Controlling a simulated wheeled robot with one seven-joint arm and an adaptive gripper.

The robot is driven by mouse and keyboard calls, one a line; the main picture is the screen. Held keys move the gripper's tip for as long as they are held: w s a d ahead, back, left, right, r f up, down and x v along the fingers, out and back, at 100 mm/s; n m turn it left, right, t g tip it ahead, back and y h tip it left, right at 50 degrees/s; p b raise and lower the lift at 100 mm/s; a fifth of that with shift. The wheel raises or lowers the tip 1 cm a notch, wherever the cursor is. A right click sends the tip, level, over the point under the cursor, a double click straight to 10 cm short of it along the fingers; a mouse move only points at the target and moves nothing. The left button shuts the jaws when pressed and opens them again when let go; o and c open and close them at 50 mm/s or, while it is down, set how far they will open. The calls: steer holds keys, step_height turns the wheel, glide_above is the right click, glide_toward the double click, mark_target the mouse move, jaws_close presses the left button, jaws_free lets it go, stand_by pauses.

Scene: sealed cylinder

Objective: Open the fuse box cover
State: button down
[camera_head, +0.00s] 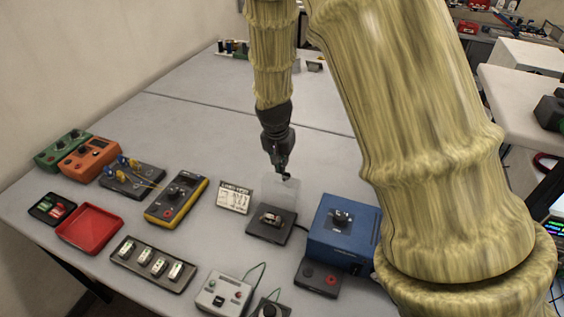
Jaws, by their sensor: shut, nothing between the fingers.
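The fuse box has a dark square base (265,236) with a small fuse-like part (271,217) showing on top of it. Its clear cover (281,203) shows as a faint see-through panel at the back of the base, raised away from it; its exact angle is hard to tell. My gripper (285,173) points down just above and behind the top of the clear panel. Its fingers are shut with nothing between them. Whether the fingertips touch the panel cannot be told.
A white printed card (235,197) and a yellow multimeter (176,200) lie left of the fuse box. A blue power unit (343,233) stands close on the right. A fuse tray (152,264) and a red tray (90,230) are at front left. The table behind is mostly clear.

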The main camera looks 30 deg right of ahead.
steer(key=w+d, duration=0.3)
steer(key=b+v, duration=0.2)
steer(key=v, duration=0.7)
steer(key=shift+s+a+r+b, duration=0.25)
steer(key=shift+s+b, duration=0.1)
steer(key=shift+s, duration=0.05)
steer(key=shift+r, duration=0.15)
